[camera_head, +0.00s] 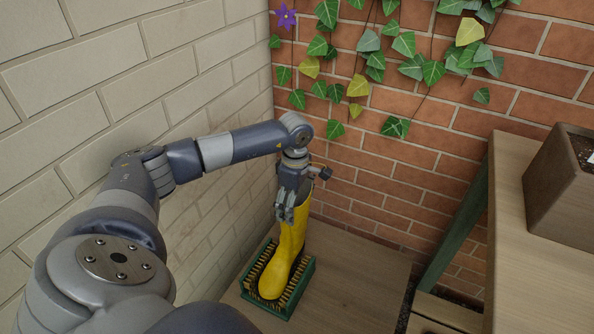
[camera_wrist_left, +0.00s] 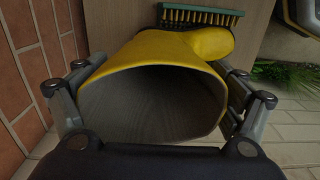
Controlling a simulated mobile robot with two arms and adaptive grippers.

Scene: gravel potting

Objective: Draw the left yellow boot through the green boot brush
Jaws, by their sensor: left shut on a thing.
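The yellow boot (camera_head: 290,250) stands with its foot in the green boot brush (camera_head: 304,290), toe towards me, bristles on both sides of the foot. My left gripper (camera_head: 285,214) is shut on the upper shaft of the boot from above. In the left wrist view the boot's open top (camera_wrist_left: 155,100) lies between the two fingers, and part of the green brush (camera_wrist_left: 200,14) shows beyond the toe. Whether the sole touches the brush bottom is hidden. My right gripper is not in view.
The brush stands on a wooden board (camera_head: 350,275) in the corner of a pale block wall (camera_head: 150,75) and a red brick wall (camera_head: 400,185). A wooden table (camera_head: 545,270) with a brown planter (camera_head: 560,190) is at right. Ivy (camera_head: 400,45) hangs above.

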